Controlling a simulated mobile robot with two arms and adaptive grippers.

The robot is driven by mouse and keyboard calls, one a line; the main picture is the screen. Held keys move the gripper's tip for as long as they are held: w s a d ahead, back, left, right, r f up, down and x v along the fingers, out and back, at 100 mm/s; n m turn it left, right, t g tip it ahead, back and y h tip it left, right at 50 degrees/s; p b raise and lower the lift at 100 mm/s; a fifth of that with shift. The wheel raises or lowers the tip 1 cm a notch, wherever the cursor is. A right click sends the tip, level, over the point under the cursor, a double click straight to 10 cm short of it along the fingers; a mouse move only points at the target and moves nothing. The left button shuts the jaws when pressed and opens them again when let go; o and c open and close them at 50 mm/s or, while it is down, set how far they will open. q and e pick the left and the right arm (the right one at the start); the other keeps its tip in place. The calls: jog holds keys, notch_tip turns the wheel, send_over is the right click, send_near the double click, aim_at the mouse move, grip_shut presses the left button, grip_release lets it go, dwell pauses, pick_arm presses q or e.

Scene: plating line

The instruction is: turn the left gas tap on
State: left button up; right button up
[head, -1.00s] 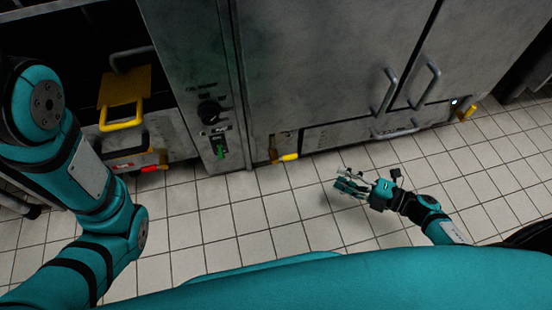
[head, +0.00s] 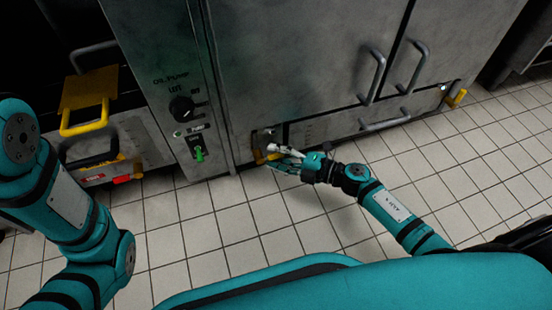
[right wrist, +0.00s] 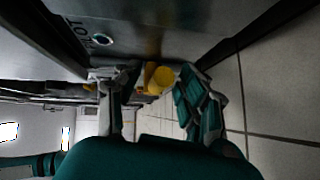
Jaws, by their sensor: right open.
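The left gas tap has a yellow handle (head: 259,155) low on the front of the steel cabinet, beside the control column. My right gripper (head: 281,157) is at this handle and covers part of it in the head view. In the right wrist view the yellow handle (right wrist: 160,77) shows between the two open fingers of my right gripper (right wrist: 158,98). I cannot tell whether the fingers touch it. The handle's full angle is hidden by the gripper. My left arm is at the left of the head view, but its gripper is out of sight.
A second yellow tap (head: 456,98) is at the cabinet's far right end. The control column (head: 217,115) has a black knob (head: 181,107) and a green switch (head: 199,154). The tiled floor (head: 290,220) in front is clear.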

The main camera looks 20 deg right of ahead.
jog(key=shift+w+a, duration=0.15)
jog(key=shift+a, duration=0.05)
grip_shut()
dwell(0.5)
